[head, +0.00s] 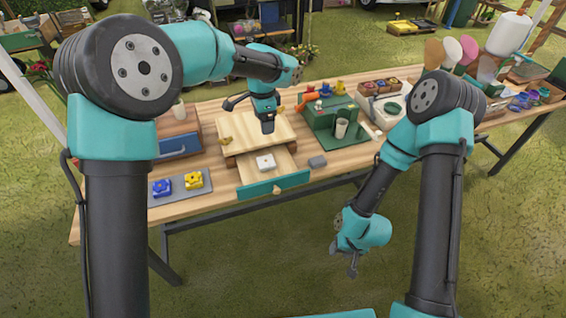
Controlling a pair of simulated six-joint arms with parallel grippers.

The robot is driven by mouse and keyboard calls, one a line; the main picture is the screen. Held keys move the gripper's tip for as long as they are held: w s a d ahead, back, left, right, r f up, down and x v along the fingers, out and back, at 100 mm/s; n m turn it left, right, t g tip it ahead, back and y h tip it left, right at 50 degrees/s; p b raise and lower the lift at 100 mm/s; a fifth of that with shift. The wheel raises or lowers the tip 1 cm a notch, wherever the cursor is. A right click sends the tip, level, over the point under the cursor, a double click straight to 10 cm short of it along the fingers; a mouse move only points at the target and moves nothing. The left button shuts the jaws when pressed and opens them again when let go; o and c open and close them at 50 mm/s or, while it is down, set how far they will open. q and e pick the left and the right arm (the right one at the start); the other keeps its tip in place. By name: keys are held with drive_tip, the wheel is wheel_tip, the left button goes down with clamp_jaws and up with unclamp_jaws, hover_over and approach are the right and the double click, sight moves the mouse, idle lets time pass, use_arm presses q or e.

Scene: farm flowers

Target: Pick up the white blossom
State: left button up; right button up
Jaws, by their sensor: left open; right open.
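The white blossom (265,162), a small white square-looking piece with a yellowish centre, lies in the pulled-out wooden drawer with a teal front (275,188), near the middle of the table. My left gripper (251,113) is open and empty above the light wooden top behind the drawer. It is higher than the blossom and apart from it. My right gripper (352,263) is open and empty, pointing down in front of the table, off its edge and well away from the blossom.
A grey tray (178,196) holds a blue blossom (161,187) and a yellow blossom (194,180) left of the drawer. A small grey block (317,162) lies right of it. A green box (330,118) with a white cup (341,128) stands further right.

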use_arm(q)
drive_tip(key=shift+a, duration=0.15)
hover_over(266, 161)
wheel_tip(266, 161, down, 12)
drive_tip(key=shift+w+f, duration=0.1)
drive_tip(key=shift+f, duration=0.1)
idle(0.4)
drive_tip(key=shift+f, duration=0.1)
drive_tip(key=shift+f, duration=2.5)
drive_tip(key=shift+c, duration=0.4)
drive_tip(key=c, duration=0.6)
